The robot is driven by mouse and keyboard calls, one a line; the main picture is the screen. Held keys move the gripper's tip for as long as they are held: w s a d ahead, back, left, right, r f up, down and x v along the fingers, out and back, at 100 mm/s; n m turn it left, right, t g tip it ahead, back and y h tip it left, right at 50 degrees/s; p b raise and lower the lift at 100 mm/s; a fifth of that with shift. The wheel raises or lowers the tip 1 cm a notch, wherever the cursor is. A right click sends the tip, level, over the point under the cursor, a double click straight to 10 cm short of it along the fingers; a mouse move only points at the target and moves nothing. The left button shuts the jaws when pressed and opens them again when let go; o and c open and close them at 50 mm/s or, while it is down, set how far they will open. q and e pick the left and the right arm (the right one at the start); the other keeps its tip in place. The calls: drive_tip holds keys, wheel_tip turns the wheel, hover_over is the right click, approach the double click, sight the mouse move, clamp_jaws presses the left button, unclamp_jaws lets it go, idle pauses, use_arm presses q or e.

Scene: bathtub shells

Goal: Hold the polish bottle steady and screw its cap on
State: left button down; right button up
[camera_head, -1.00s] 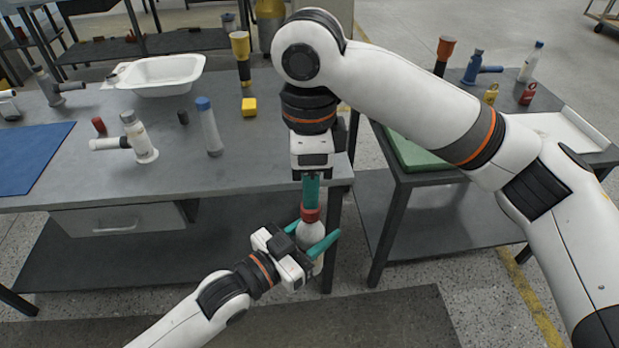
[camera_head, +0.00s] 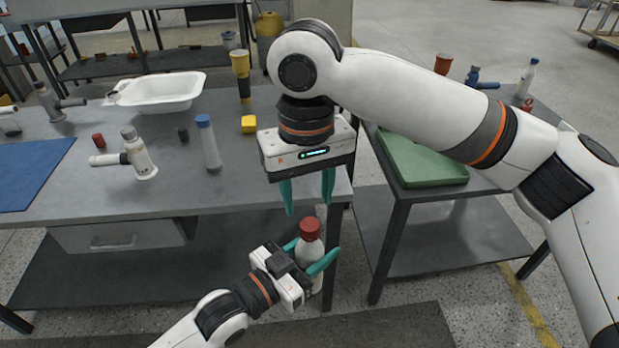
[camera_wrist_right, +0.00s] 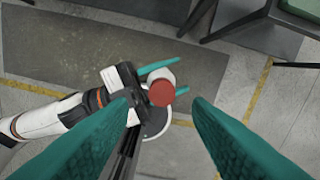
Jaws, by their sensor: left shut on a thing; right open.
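The polish bottle (camera_head: 309,242) is white and upright, held in front of the table's right corner. Its red cap (camera_head: 310,229) sits on top of the bottle; I cannot tell how tightly. My left gripper (camera_head: 314,256) is shut around the bottle's body. My right gripper (camera_head: 308,192) is open and empty, pointing down above the cap and apart from it. In the right wrist view the cap (camera_wrist_right: 162,92) shows between the two teal fingers, with the left gripper (camera_wrist_right: 160,78) below it.
A second table at right carries a green slab (camera_head: 420,163).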

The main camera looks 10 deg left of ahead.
drive_tip(key=n, duration=0.4)
drive_tip(key=shift+r+n, duration=0.15)
drive_tip(key=shift+n, duration=0.15)
drive_tip(key=n, duration=0.4)
drive_tip(key=shift+r, duration=0.1)
drive_tip(key=n, duration=0.4)
drive_tip(key=shift+r+n, duration=0.15)
drive_tip(key=shift+n, duration=0.15)
drive_tip(key=n, duration=0.4)
drive_tip(key=shift+r, duration=0.1)
drive_tip(key=n, duration=0.4)
drive_tip(key=shift+r, duration=0.15)
drive_tip(key=n, duration=0.4)
drive_tip(key=shift+d+r, duration=0.1)
drive_tip(key=n, duration=0.4)
drive_tip(key=shift+r, duration=0.1)
drive_tip(key=n, duration=0.4)
drive_tip(key=shift+w+r, duration=0.1)
drive_tip(key=shift+r, duration=0.05)
